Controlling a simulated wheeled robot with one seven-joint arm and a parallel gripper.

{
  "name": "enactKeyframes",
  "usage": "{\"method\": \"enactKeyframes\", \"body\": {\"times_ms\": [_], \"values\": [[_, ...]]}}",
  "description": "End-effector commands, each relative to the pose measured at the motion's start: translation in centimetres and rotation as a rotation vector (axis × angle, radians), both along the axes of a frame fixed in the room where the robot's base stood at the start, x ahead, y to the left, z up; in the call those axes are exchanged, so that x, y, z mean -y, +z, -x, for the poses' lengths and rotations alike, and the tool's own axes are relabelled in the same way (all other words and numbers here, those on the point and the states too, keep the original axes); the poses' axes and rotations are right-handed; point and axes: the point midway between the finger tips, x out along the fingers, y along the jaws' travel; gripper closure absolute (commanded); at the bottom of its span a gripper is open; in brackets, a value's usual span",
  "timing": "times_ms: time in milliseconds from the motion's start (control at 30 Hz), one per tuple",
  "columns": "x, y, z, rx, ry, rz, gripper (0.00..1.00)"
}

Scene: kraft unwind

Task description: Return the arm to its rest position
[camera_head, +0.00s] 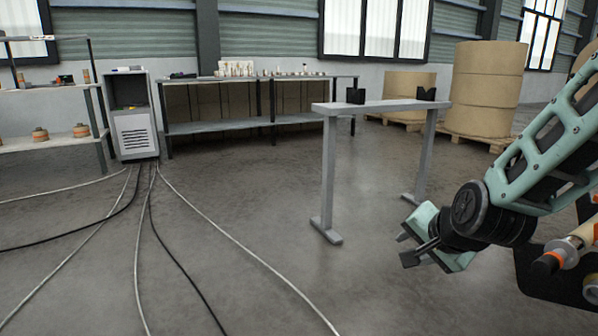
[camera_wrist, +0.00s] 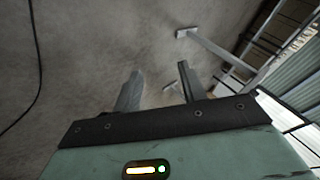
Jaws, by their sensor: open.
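My arm reaches in from the right edge in the head view, with its green lattice link bent down to the wrist. My gripper (camera_head: 408,248) hangs in the air over the bare floor, in front of and to the right of the grey stand. In the wrist view my gripper (camera_wrist: 158,88) shows two grey fingers standing apart, with only floor between and beyond them. It is open and holds nothing.
A grey stand (camera_head: 385,105) with two black V-shaped holders on top is close behind my gripper. Large kraft rolls (camera_head: 487,88) stand on pallets at the back right. A workbench (camera_head: 220,127), a grey cabinet (camera_head: 134,135) and shelves (camera_head: 45,145) line the back. Cables (camera_head: 215,233) cross the left floor.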

Motion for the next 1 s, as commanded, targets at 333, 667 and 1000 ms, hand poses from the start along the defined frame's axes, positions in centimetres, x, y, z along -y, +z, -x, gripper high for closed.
{"method": "enactKeyframes", "body": {"times_ms": [333, 667, 1000], "values": [[-11.9, 0.9, 17.6, -0.354, 1.043, 0.367, 0.59], [-10.9, 5.3, 25.5, -0.509, 1.496, 0.597, 0.59], [-10.9, 14.3, 25.4, -0.508, 1.491, 0.593, 0.59]]}}
